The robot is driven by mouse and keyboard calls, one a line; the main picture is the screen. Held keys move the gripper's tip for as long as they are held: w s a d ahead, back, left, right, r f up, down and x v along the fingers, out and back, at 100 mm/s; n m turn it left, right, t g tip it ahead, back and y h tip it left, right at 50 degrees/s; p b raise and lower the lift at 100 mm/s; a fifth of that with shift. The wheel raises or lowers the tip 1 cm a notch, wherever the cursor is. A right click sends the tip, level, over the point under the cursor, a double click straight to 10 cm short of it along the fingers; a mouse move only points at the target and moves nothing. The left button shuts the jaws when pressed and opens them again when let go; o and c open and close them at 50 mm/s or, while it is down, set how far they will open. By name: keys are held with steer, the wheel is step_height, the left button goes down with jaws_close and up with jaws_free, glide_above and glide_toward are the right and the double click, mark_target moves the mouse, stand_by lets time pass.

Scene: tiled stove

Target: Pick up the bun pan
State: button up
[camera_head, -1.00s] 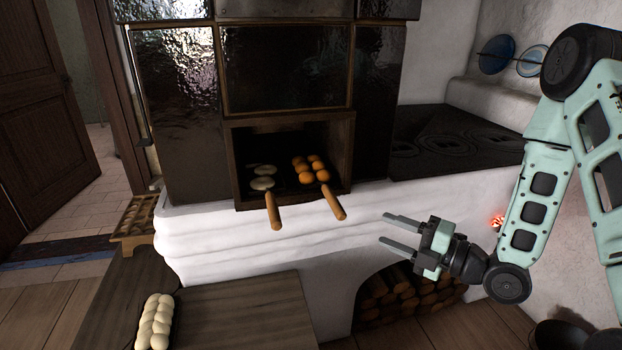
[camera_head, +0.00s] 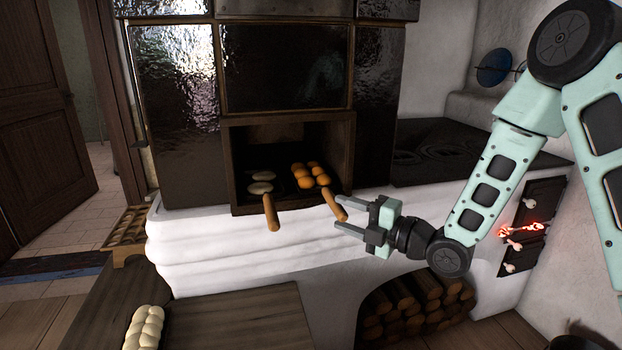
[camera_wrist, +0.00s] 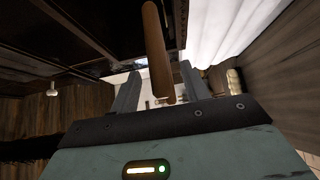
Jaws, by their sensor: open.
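The bun pan holds several orange-brown buns (camera_head: 311,175) in the right half of the oven opening. Its wooden handle (camera_head: 335,205) sticks out over the front edge, toward me. My gripper (camera_head: 338,211) is open, with its fingertips at the handle's outer end. In the wrist view the handle (camera_wrist: 157,45) runs between the two open fingers, with a gap on both sides. I cannot tell how deep it sits between them. The dark pan body is mostly hidden under the buns and in shadow.
A second pan with pale flat cakes (camera_head: 261,187) sits to the left in the oven, its handle (camera_head: 271,212) sticking out too. The oven's frame (camera_head: 350,150) borders the right side. A white plaster ledge (camera_head: 230,240) runs below. A braided dough loaf (camera_head: 144,327) lies on the wooden table.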

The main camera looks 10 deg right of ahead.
mark_target(332, 206)
steer(key=x, duration=0.4)
steer(key=shift+w+d, duration=0.15)
jaws_close()
steer(key=shift+r, duration=0.1)
steer(key=shift+r, duration=0.2)
